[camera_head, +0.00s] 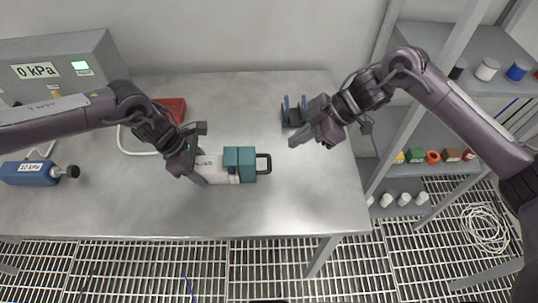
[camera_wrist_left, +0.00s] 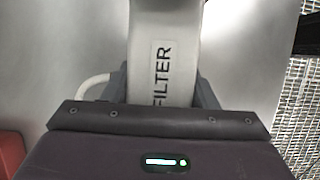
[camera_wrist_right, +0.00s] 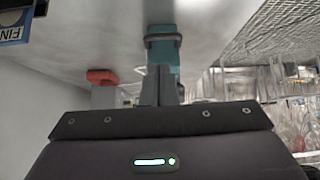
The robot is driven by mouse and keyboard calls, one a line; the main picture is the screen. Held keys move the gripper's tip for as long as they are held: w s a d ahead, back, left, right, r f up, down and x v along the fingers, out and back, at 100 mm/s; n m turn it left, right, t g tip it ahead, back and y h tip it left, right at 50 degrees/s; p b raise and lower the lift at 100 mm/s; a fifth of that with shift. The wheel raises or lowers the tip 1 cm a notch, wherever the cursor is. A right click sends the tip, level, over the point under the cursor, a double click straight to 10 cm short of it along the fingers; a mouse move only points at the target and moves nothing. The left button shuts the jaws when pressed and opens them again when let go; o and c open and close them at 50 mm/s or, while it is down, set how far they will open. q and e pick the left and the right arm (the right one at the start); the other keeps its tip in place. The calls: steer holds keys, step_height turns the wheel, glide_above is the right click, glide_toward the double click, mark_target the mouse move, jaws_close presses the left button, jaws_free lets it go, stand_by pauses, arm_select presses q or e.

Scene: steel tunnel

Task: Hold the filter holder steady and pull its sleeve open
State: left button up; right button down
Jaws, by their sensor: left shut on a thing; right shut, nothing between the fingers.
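The filter holder lies on the steel table, with a white body (camera_head: 213,168) and a teal sleeve (camera_head: 240,160) at its right end. The sleeve carries a dark loop handle (camera_head: 264,164). My left gripper (camera_head: 196,172) is shut on the white body at its left end; in the left wrist view the body (camera_wrist_left: 165,50) shows the word FILTER between the fingers. My right gripper (camera_head: 304,143) is shut and empty, above the table to the right of the handle and apart from it. The right wrist view shows the teal sleeve (camera_wrist_right: 162,45) and handle (camera_wrist_right: 163,37) beyond the shut fingers.
A dark blue cradle (camera_head: 294,111) stands behind my right gripper. A red block (camera_head: 171,108) lies behind my left wrist. Shelves (camera_head: 425,165) stand right. The table front is clear.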

mark_target(268, 162)
steer(key=x, duration=1)
steer(key=shift+a+r, duration=0.1)
steer(key=shift+a, duration=0.1)
steer(key=shift+s, duration=0.1)
steer(key=d, duration=0.5)
steer(key=v, duration=1)
steer(key=shift+a+r, duration=0.1)
